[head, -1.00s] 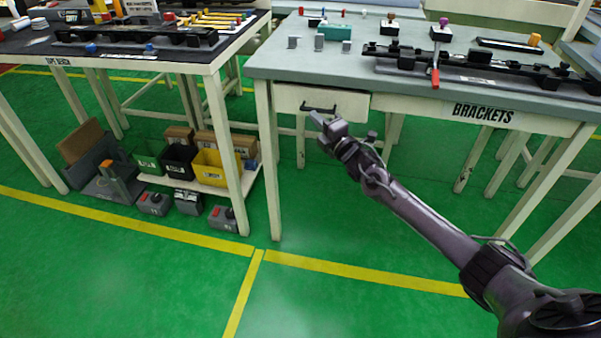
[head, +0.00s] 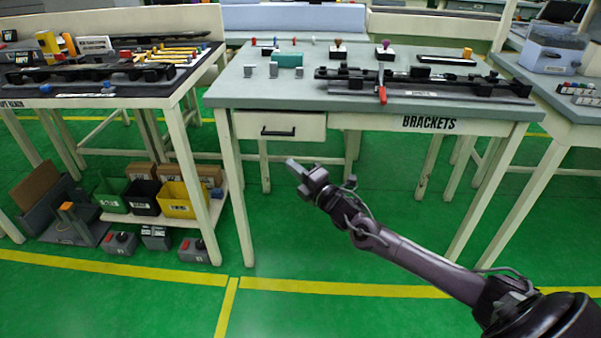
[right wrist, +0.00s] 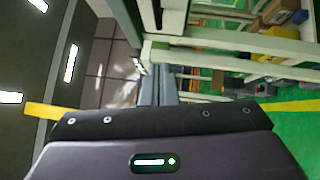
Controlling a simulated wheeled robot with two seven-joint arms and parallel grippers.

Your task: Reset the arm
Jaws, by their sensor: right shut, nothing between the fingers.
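My right gripper (head: 293,168) is shut and empty. In the head view its arm comes in from the lower right, and the gripper is over the green floor in front of the brackets table, below the drawer. In the right wrist view its fingers (right wrist: 158,88) lie together and point away from the camera. The wrist view looks sideways, with ceiling lights at the left and floor at the right. My left gripper is not in view.
The brackets table (head: 232,92) has a closed drawer (head: 280,126) with a black handle. A second table (head: 150,98) stands at the left, with a yellow bin (head: 183,198) and other bins on its low shelf. Another table (head: 555,103) stands at the right. The floor in front is clear.

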